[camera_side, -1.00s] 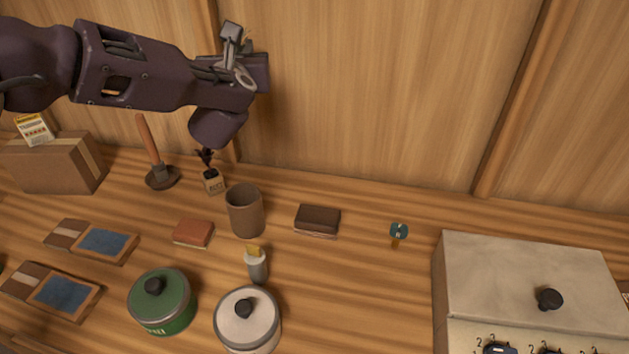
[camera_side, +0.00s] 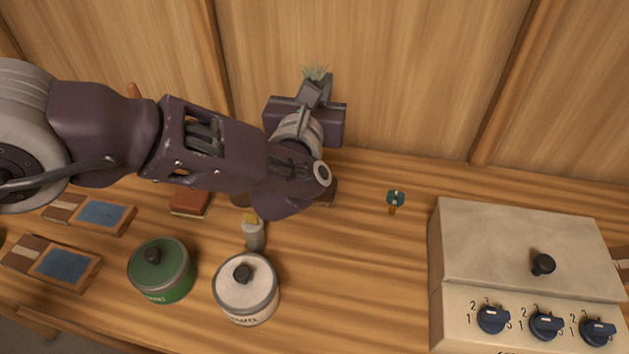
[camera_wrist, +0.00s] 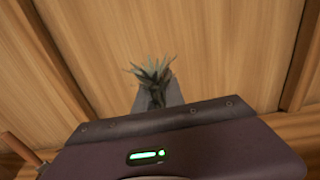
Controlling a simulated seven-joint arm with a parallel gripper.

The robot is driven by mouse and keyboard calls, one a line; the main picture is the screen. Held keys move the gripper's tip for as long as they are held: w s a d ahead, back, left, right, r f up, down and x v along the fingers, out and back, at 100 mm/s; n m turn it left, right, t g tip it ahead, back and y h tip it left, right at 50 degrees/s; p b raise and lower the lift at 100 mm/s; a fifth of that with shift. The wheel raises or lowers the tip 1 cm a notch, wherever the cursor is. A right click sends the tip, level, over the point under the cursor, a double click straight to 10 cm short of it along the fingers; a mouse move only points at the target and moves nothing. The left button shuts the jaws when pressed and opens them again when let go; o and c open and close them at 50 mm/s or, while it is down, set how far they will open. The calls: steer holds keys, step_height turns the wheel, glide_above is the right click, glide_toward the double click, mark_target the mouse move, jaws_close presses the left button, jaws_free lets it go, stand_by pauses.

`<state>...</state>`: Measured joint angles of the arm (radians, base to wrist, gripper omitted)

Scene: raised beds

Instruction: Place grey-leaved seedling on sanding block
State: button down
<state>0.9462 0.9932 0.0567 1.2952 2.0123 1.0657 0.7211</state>
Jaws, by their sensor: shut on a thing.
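The grey-leaved seedling (camera_side: 316,74) shows as a tuft of pale spiky leaves at the tip of my gripper (camera_side: 317,88), high in front of the wooden wall. My gripper is shut on it. In the wrist view the leaves (camera_wrist: 153,72) rise above the grip (camera_wrist: 158,98); its pot is hidden. Two small blocks lie on the bench: a reddish-brown one (camera_side: 189,203) left of my arm and a dark brown one (camera_side: 327,192) mostly hidden below my wrist. I cannot tell which is the sanding block. My gripper is above and behind both.
A grey canister (camera_side: 255,236), a green pot (camera_side: 161,270) and a white pot (camera_side: 246,290) stand in front. Bench between white pot and box is clear.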

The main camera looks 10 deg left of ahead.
step_height(320, 180, down, 12)
stand_by(0.3)
steer(key=c, duration=1.4)
jaws_free()
steer(key=s, duration=1.2)
steer(key=shift+r, duration=0.15)
